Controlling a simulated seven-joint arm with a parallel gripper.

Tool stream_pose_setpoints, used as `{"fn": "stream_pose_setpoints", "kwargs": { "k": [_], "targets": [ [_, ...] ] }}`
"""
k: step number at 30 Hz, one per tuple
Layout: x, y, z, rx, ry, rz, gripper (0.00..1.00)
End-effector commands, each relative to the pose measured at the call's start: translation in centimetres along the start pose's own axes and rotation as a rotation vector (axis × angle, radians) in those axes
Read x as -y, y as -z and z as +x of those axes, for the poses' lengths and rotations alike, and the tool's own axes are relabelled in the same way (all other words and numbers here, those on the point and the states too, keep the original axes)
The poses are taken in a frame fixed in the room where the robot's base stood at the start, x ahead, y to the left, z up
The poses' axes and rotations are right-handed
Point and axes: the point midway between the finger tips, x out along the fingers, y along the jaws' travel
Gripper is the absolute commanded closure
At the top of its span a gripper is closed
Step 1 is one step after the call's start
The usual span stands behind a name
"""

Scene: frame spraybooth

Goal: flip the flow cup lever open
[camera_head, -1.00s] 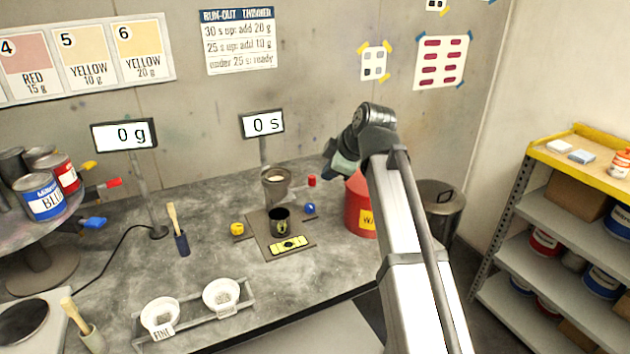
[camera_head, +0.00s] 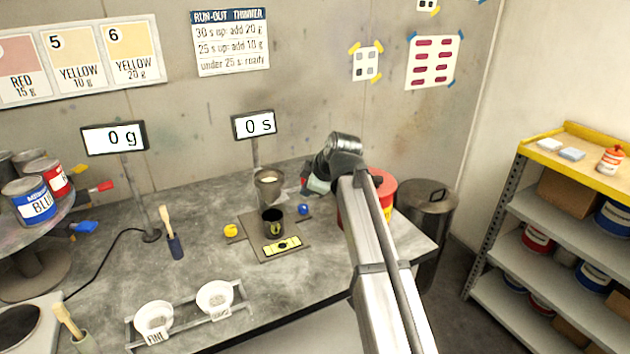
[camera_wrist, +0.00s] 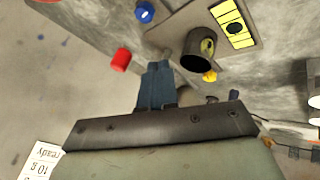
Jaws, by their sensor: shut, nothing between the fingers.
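The flow cup (camera_head: 268,183) stands upright on its stand at the back of the bench, below the "0 s" display. A red cylindrical knob (camera_wrist: 121,59), which looks like the end of its lever, lies left of my fingertips in the wrist view. My gripper (camera_head: 318,184) is just right of the flow cup. In the wrist view its fingers (camera_wrist: 158,68) are shut and empty, apart from the red knob in the picture. A dark receiving cup (camera_head: 273,222) stands below the flow cup. Whether the lever is open cannot be told.
The base plate (camera_head: 254,246) carries a yellow level (camera_head: 282,246), with a yellow knob (camera_head: 231,230) and a blue knob (camera_head: 304,209) at its sides. A red can (camera_head: 383,186) stands right of my gripper. Filter holders (camera_head: 214,299) are at the front.

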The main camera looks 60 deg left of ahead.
Motion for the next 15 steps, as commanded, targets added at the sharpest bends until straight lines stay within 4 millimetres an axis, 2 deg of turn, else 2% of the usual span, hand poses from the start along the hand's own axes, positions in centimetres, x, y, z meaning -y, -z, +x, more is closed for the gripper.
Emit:
{"fn": "stream_pose_setpoints", "kwargs": {
  "k": [1, 3, 6, 15],
  "targets": [
    [-0.1, 0.1, 0.9, 0.000, 0.001, 0.000, 1.00],
    [-1.5, 0.1, 1.2, 0.000, -0.001, 0.000, 1.00],
    [-2.5, 0.0, 1.7, 0.000, 0.000, 0.000, 1.00],
    [-3.5, 0.0, 2.3, 0.000, 0.000, 0.000, 1.00]
  ]
}}
